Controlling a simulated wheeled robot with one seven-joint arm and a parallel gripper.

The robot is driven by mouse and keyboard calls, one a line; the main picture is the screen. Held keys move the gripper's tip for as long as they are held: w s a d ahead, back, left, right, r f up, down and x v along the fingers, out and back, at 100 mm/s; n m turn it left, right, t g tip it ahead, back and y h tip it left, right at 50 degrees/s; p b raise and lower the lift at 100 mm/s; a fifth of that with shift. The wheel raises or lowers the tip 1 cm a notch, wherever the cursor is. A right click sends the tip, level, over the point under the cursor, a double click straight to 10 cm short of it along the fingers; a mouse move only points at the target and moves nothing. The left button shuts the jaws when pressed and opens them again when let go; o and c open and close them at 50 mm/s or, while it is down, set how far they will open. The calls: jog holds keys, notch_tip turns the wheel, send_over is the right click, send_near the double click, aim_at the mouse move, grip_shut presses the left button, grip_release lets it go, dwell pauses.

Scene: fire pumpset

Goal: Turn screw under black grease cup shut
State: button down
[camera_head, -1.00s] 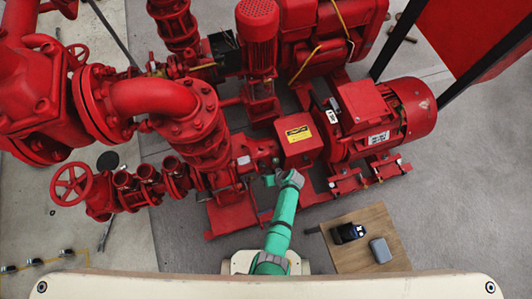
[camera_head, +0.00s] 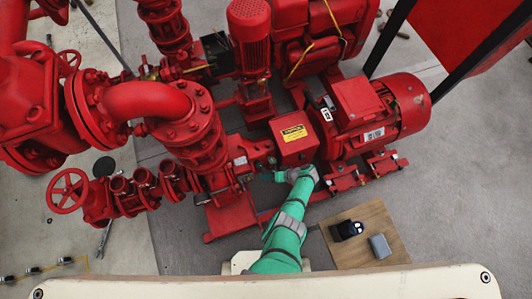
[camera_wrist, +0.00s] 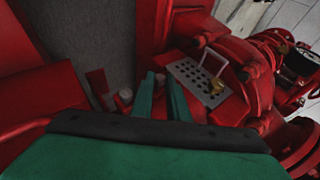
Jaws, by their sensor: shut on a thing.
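My gripper (camera_head: 282,174) is at the near side of the red pumpset, below the red box with the yellow label. In the wrist view its two green fingers (camera_wrist: 163,97) point into a gap between red castings, close together. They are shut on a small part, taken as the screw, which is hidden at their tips. I cannot make out the black grease cup for certain.
The red box (camera_head: 295,138) and red motor (camera_head: 380,110) stand close beyond my arm. Red pipework and a handwheel (camera_head: 68,190) are at left. A wooden table (camera_head: 375,218) with a dark object (camera_head: 347,230) and a grey case (camera_head: 380,246) is at right. Floor is free beyond it.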

jog(key=shift+s+f+y, duration=0.1)
jog(key=shift+f+y, duration=0.1)
jog(key=shift+y, duration=0.3)
dwell(0.6)
jog(key=shift+a, duration=0.1)
jog(key=c, duration=1.7)
grip_release()
jog(key=shift+d+r, duration=0.15)
jog(key=shift+d, duration=0.05)
jog(key=v, duration=1)
jog(key=shift+d+r, duration=0.2)
